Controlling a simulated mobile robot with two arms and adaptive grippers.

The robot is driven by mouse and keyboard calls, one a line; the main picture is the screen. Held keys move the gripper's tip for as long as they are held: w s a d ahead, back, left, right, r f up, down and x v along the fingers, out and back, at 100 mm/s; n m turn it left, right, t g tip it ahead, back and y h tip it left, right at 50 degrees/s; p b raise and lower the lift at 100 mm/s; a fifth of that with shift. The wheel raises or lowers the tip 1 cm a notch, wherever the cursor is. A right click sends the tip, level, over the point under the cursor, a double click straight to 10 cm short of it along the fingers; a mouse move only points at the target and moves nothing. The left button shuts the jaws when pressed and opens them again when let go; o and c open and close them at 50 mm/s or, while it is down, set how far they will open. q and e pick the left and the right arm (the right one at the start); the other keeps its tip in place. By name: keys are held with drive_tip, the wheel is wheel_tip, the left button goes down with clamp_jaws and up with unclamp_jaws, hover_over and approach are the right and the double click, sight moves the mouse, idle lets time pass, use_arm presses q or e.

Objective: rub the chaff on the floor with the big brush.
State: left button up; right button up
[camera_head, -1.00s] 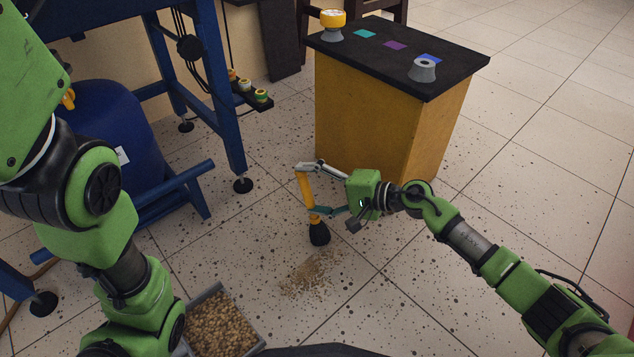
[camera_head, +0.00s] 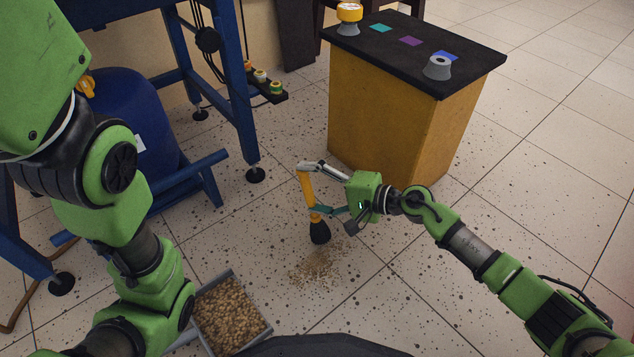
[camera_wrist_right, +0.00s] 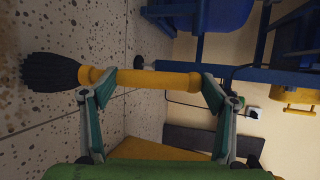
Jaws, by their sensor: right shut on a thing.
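The big brush has a yellow handle (camera_head: 307,190) and dark bristles (camera_head: 320,231). It hangs nearly upright, bristles down, at the far edge of the chaff. The chaff (camera_head: 318,266) is a tan scatter on the speckled tile floor. My right gripper (camera_head: 312,188) is shut on the yellow handle. In the right wrist view its two fingers (camera_wrist_right: 150,86) hold the handle (camera_wrist_right: 155,79), with the bristles (camera_wrist_right: 52,86) at the left. Whether the bristles touch the floor is hard to tell. My left arm comes in from the left; its gripper is not visible.
A grey tray (camera_head: 266,326) full of brown pellets lies at the bottom, beside my left arm. A yellow cabinet with a black top (camera_head: 471,65) stands behind my right gripper. A blue frame (camera_head: 239,115) and blue drum (camera_head: 135,115) stand left. Open floor lies right.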

drive_tip(key=shift+s+a, duration=0.1)
drive_tip(key=shift+a, duration=0.05)
drive_tip(key=shift+s+a+p, duration=0.75)
drive_tip(key=shift+a+p, duration=0.05)
drive_tip(key=shift+a, duration=0.25)
drive_tip(key=shift+s+a+p, duration=0.4)
drive_tip(key=shift+s+a, duration=0.05)
drive_tip(key=shift+a, duration=0.15)
drive_tip(key=shift+s+a+p, duration=0.4)
drive_tip(key=shift+a, duration=0.2)
idle(0.6)
drive_tip(key=shift+s+a+p, duration=0.65)
drive_tip(key=shift+s+a, duration=0.25)
drive_tip(key=shift+a, duration=0.25)
